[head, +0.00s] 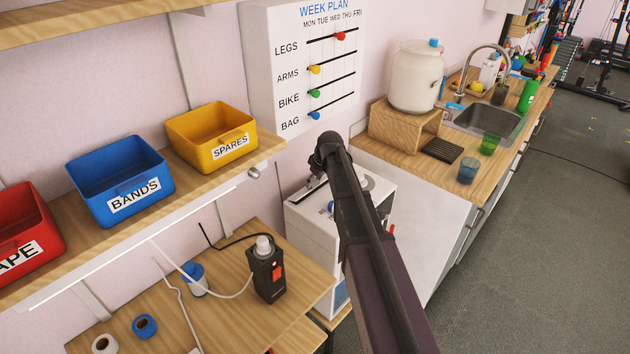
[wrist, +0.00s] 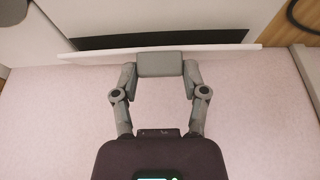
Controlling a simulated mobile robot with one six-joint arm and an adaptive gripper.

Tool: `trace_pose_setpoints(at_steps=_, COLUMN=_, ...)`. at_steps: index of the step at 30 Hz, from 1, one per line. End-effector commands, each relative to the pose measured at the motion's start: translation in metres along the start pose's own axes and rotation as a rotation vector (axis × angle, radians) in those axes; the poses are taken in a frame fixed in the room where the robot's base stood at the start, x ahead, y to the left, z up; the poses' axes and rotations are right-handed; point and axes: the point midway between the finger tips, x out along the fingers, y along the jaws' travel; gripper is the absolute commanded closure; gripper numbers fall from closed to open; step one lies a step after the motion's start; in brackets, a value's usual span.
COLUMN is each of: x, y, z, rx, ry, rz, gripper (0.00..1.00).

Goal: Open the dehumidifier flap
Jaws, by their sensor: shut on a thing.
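The dehumidifier (head: 312,232) is the white box between the wooden bench and the white counter, partly hidden behind my arm in the head view. In the wrist view, the flap (wrist: 90,57) shows as a thin white strip, nearly edge-on, with a dark gap (wrist: 110,43) along its far side. A grey block-shaped tab (wrist: 160,58) sits at the strip's middle. My gripper (wrist: 160,70) is shut on this tab, one finger on each side.
A shelf with a yellow bin (head: 190,136) and a blue bin (head: 100,170) juts out left of my arm. A black bottle-like device (head: 266,275) stands on the bench below. The counter (head: 400,160) with a water dispenser (head: 415,80) is to the right. Grey floor is free at right.

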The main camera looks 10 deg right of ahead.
Motion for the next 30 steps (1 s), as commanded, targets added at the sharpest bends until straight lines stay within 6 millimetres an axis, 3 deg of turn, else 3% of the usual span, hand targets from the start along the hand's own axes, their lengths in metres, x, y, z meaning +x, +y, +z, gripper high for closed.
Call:
trace_pose_setpoints(at_steps=12, x=-0.0014, y=-0.0005, z=-0.0039, rx=0.0, ry=-0.067, rz=-0.001, gripper=0.91)
trace_pose_setpoints(at_steps=13, x=-0.0014, y=-0.0005, z=-0.0039, rx=0.0, ry=-0.067, rz=-0.001, gripper=0.4)
trace_pose_setpoints(at_steps=16, x=-0.0014, y=-0.0004, z=-0.0038, rx=0.0, ry=-0.067, rz=-0.001, gripper=0.1)
trace_pose_setpoints(at_steps=30, x=-0.0014, y=-0.0003, z=-0.0032, rx=0.0, ry=-0.064, rz=0.0, gripper=0.09)
